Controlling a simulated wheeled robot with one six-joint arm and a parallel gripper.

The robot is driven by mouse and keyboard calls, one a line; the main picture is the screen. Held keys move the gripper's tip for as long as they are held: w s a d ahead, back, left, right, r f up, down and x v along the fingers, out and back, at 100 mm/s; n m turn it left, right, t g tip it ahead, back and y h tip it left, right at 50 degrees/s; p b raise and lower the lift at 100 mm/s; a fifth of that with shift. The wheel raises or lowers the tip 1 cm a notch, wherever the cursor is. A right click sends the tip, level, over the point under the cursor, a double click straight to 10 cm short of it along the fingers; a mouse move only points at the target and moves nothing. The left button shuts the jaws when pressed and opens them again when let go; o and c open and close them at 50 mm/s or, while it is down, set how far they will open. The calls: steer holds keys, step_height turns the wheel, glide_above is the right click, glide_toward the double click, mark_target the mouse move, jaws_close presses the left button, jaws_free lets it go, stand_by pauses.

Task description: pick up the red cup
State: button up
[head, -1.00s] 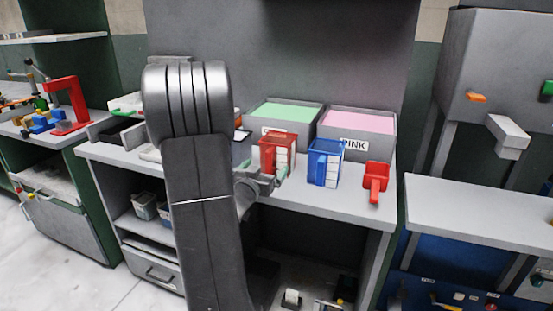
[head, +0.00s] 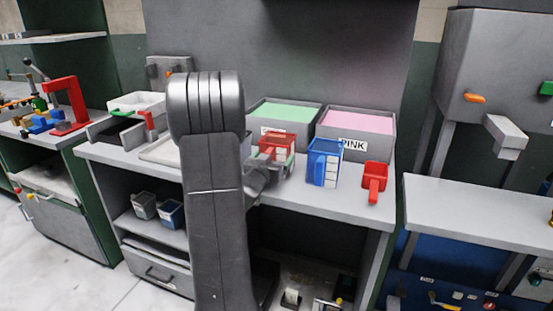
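The red cup (head: 275,143) stands on the workbench in front of the green-filled bin, left of a blue cup. It has pale marks on its side. My gripper (head: 277,161) is at the cup, with its grey fingers around the cup's lower part. The fingers are small and partly behind my own arm. I cannot tell whether they press on the cup or are apart from it. The cup looks upright, and its base is partly hidden by the gripper.
The blue cup (head: 323,165) stands close to the right. A red scoop (head: 375,178) lies farther right on the bench (head: 340,205). Behind are a bin of green foam (head: 285,115) and a bin labelled PINK (head: 360,123). A white tray (head: 143,101) stands at the left.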

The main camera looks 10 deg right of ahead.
steer(key=shift+c, duration=1.1)
step_height(320, 180, up, 10)
steer(key=p, duration=0.2)
steer(key=shift+r, duration=0.1)
